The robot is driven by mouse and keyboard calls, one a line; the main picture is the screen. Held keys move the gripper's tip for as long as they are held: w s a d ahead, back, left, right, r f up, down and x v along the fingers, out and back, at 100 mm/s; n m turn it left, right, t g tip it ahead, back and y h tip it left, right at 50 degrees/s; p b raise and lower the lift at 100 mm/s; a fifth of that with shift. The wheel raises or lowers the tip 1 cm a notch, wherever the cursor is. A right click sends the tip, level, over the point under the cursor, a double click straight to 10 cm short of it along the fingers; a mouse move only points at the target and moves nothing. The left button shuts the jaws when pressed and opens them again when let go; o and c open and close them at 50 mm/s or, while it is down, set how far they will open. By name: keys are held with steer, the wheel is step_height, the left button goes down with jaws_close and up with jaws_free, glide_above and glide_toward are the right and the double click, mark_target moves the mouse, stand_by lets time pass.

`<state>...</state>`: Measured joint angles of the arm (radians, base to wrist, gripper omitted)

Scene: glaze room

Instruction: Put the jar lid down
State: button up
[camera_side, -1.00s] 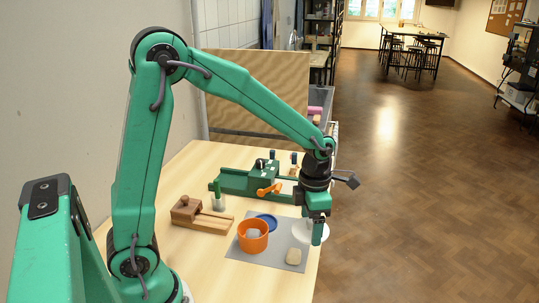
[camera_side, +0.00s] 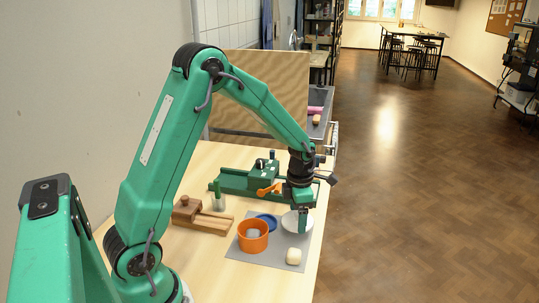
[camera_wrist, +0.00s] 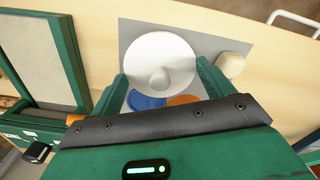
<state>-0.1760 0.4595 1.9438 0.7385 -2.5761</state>
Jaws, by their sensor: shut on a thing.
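The jar lid, a round white disc with a small central knob (camera_wrist: 158,78), is between the two green fingers of my gripper (camera_wrist: 163,72) in the wrist view. My gripper is shut on it, with a finger at each side of its rim. In the side view the lid (camera_side: 289,222) is at the upper right part of the grey mat (camera_side: 272,259), partly hidden by my gripper (camera_side: 303,222). I cannot tell whether it touches the mat or hangs just above it.
An orange pot (camera_side: 253,243) with something pale inside, a blue disc (camera_side: 267,219) and a cream lump (camera_side: 294,256) are on the mat. A wooden block piece (camera_side: 190,212), a green-topped holder (camera_side: 218,200) and a green device (camera_side: 235,181) stand behind. The front table is bare.

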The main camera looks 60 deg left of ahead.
mark_target(297, 222)
steer(key=shift+f, duration=2)
steer(key=shift+f, duration=0.1)
steer(key=o, duration=0.9)
step_height(297, 222, up, 12)
steer(key=shift+r, duration=0.15)
